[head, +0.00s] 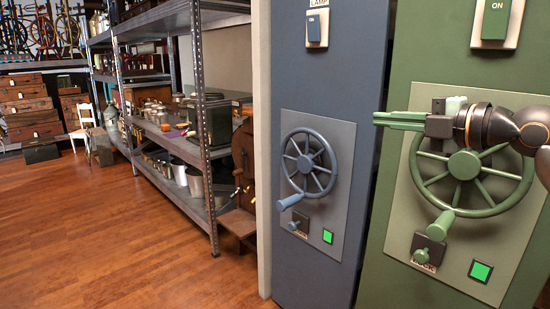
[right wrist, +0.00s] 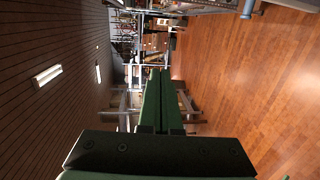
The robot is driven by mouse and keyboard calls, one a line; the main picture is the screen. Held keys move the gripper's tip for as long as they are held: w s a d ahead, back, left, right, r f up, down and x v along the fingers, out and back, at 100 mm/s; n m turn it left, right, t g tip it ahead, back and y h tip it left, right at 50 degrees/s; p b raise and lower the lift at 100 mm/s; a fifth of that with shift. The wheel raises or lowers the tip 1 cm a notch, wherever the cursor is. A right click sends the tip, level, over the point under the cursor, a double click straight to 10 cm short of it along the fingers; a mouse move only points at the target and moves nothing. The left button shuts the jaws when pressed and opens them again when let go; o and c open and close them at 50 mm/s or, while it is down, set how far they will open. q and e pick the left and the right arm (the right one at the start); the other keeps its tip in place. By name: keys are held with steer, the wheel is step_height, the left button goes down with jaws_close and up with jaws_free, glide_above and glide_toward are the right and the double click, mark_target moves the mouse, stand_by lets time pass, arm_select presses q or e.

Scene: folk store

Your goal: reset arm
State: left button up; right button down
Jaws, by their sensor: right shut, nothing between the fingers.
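My right gripper (head: 378,119) comes in from the right in the head view. It is shut and empty, with its green fingers pointing left. It is in front of the green panel (head: 400,78) and overlaps the upper part of the green handwheel (head: 466,165); I cannot tell whether it touches the wheel. In the right wrist view the closed fingers (right wrist: 160,72) lie side by side with nothing between them. My left gripper is not in view.
A blue panel (head: 292,82) with a blue handwheel (head: 308,164) stands left of the green one. Metal shelving (head: 197,130) holds pots and boxes. A white chair (head: 84,122) and wooden chests (head: 28,105) stand at the back. The wooden floor (head: 120,240) at left is clear.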

steer(key=s+a+f+m+y, duration=0.2)
steer(key=a+f+y, duration=0.2)
steer(key=a+f, duration=0.3)
steer(key=s+a+f+m+y, duration=0.1)
steer(key=s+a+f+y, duration=0.3)
steer(key=f, duration=0.6)
steer(key=s+d+f+m+t+h, duration=0.2)
steer(key=f+m+h, duration=0.55)
steer(key=f, duration=0.45)
steer(key=s+d+f+m+t+h, duration=0.1)
steer(key=s+d+f+m+h, duration=0.15)
steer(key=f+m+h, duration=0.6)
steer(key=s+a+f+m+g+y, duration=0.1)
steer(key=s+f+m+g, duration=0.4)
steer(key=s+f, duration=1.4)
arm_select(q)
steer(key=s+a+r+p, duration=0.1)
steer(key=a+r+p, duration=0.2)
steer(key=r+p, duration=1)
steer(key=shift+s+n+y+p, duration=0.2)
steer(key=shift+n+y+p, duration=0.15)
steer(key=shift+p, duration=1.6)
arm_select(e)
step_height(320, 180, up, 10)
steer(key=d+g, duration=0.1)
steer(key=d, duration=0.1)
steer(key=shift+s+d+r+n+g+h, duration=0.15)
steer(key=shift+s+d+n+g+h, duration=0.15)
steer(key=shift+s+g, duration=0.1)
